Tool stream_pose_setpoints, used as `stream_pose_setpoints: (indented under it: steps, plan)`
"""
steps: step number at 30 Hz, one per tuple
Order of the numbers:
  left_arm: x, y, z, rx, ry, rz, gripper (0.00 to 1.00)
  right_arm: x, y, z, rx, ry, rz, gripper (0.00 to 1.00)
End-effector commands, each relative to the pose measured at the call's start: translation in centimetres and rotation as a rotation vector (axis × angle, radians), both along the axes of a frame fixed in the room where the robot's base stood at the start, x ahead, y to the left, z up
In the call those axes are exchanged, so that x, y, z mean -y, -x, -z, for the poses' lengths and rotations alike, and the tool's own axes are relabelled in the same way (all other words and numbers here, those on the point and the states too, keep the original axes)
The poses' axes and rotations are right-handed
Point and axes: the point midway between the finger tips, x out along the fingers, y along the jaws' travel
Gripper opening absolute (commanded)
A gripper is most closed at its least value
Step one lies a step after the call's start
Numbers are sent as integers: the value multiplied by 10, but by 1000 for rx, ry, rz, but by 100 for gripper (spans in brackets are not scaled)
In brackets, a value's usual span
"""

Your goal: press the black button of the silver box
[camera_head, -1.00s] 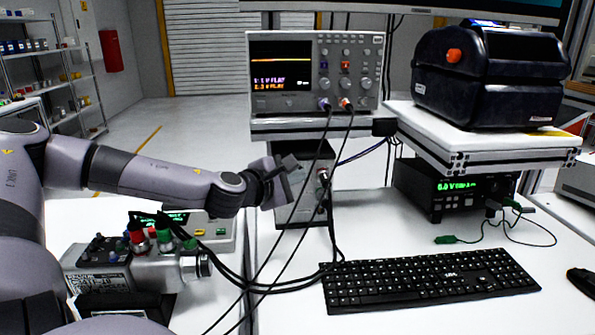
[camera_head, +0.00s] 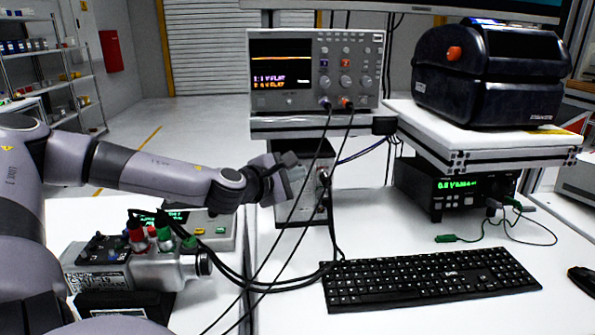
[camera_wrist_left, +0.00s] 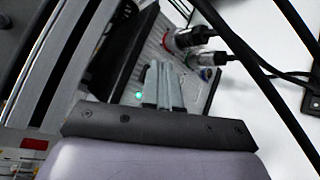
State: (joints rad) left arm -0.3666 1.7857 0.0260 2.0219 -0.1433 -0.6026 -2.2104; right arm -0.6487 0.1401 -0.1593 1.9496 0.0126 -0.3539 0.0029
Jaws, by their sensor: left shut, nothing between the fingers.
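The silver box (camera_head: 312,208) stands on the bench under the oscilloscope, partly hidden by my left gripper (camera_head: 296,178) and dark cables. My right gripper is not in view.
The oscilloscope (camera_head: 315,75) sits on a shelf above the box. Black cables hang down in front of the box to the bench. A keyboard (camera_head: 430,280) lies in front at right. A device with red and green knobs (camera_head: 140,255) lies below my left arm.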

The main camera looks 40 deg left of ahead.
Motion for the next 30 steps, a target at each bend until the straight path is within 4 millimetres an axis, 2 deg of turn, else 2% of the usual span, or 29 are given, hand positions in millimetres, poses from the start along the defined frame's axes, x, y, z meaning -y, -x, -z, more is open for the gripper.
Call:
stream_pose_setpoints:
  steps: [23,30]
  plan:
    - [-4,-3,0,0,0,0,0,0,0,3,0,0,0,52]
    - [3,2,-1,0,-1,2,0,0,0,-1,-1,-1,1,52]
